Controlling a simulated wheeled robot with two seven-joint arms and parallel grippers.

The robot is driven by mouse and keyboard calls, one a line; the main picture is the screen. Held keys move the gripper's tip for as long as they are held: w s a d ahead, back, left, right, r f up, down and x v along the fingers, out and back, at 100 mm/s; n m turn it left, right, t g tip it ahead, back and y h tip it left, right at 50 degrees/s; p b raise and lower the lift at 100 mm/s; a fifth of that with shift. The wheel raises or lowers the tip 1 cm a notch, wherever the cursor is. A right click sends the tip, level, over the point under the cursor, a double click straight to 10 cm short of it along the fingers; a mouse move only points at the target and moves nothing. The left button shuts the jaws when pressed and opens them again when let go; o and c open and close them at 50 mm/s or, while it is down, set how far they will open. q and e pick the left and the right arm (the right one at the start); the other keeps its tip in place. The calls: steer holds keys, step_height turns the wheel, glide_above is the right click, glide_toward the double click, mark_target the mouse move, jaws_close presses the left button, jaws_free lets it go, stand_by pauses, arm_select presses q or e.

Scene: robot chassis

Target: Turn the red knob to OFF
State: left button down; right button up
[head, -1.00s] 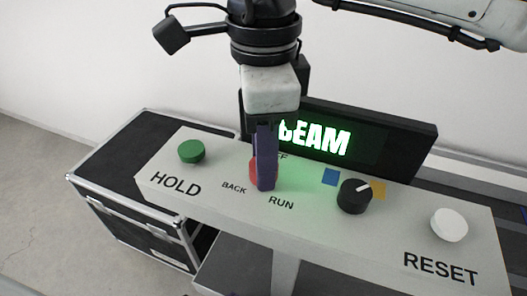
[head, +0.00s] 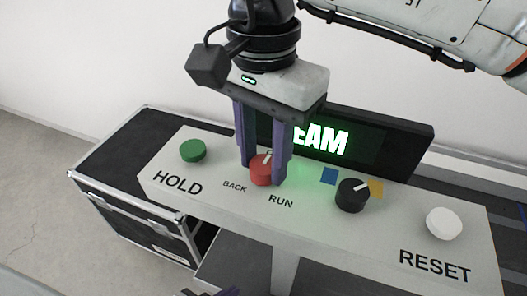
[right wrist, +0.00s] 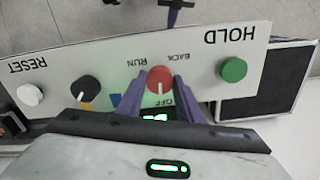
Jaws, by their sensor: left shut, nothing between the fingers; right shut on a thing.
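The red knob (head: 262,172) sits on the white sloped panel between the BACK and RUN labels, below the OFF label. Its white pointer line is directed at the OFF side in the head view, and it also points that way in the right wrist view, where the knob (right wrist: 160,78) shows between the fingers. My right gripper (head: 264,178) is shut on the knob from above, one purple finger on each side. The OFF label (right wrist: 168,99) is partly covered by my gripper. My left gripper (head: 215,292) is shut and empty at the bottom edge, mostly cut off.
The panel also carries a green HOLD button (head: 193,150), a black knob (head: 352,195) between blue and yellow squares, and a white RESET button (head: 444,223). A dark display (head: 385,145) with green letters stands behind. A black case (head: 120,165) stands at the left.

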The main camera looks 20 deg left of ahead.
mark_target(264, 164)
steer(key=shift+n, duration=0.5)
steer(key=o, duration=1)
steer(key=shift+o, duration=0.2)
steer(key=shift+r, duration=0.1)
step_height(264, 164, up, 10)
